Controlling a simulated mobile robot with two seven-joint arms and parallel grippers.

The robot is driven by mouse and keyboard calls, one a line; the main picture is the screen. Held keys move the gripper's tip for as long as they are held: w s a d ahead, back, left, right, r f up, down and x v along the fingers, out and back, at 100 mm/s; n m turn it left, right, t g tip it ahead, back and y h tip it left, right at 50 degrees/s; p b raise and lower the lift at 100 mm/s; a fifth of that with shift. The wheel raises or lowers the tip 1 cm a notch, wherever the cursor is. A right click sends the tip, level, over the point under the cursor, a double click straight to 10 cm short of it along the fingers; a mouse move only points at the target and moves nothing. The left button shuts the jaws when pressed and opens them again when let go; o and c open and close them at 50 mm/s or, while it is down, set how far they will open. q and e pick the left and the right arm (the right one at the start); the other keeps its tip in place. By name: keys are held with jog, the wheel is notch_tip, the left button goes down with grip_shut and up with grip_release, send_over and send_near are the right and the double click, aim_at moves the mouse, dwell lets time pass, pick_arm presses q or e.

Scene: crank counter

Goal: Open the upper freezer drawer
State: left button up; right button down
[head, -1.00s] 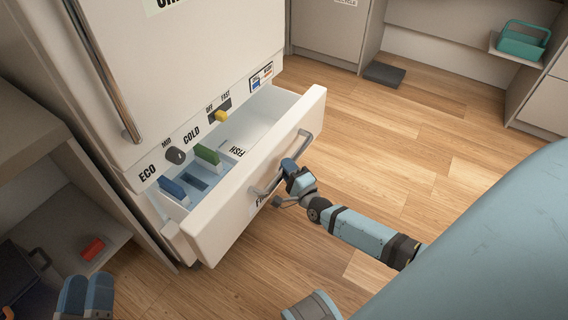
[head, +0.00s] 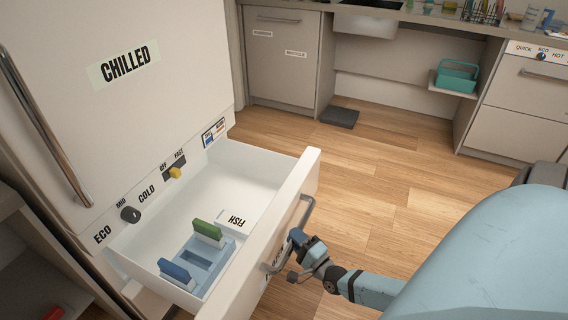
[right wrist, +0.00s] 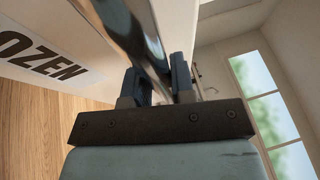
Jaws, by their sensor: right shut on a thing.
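The upper freezer drawer (head: 255,267) stands pulled well out below the white door marked CHILLED (head: 100,120). A metal bar handle (head: 304,212) runs along its front. My right gripper (head: 290,246) is shut on this handle. In the right wrist view the bar (right wrist: 150,45) passes between the two dark fingers (right wrist: 158,88), beside the drawer front lettered "OZEN" (right wrist: 60,45). Inside the drawer are a blue tray (head: 213,262) with a green block (head: 208,233) and a blue block (head: 174,271), and a white box marked FISH (head: 234,219). My left gripper is not in view.
A control strip with a dark knob (head: 130,214) and a yellow switch (head: 175,172) runs above the drawer. A dark flat mat (head: 340,118) lies on the wooden floor. A teal caddy (head: 457,76) sits on a low shelf. The floor right of the drawer is clear.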

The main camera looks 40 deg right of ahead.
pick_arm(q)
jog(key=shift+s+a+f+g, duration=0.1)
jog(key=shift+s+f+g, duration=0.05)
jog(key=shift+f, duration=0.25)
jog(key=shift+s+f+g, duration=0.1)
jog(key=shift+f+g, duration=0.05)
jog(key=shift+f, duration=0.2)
pick_arm(e)
jog(key=shift+s+d, duration=0.3)
jog(key=shift+s, duration=0.5)
jog(key=shift+s+d, duration=0.3)
jog(key=shift+s, duration=0.5)
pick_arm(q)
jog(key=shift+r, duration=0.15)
pick_arm(e)
jog(key=c, duration=1)
grip_release()
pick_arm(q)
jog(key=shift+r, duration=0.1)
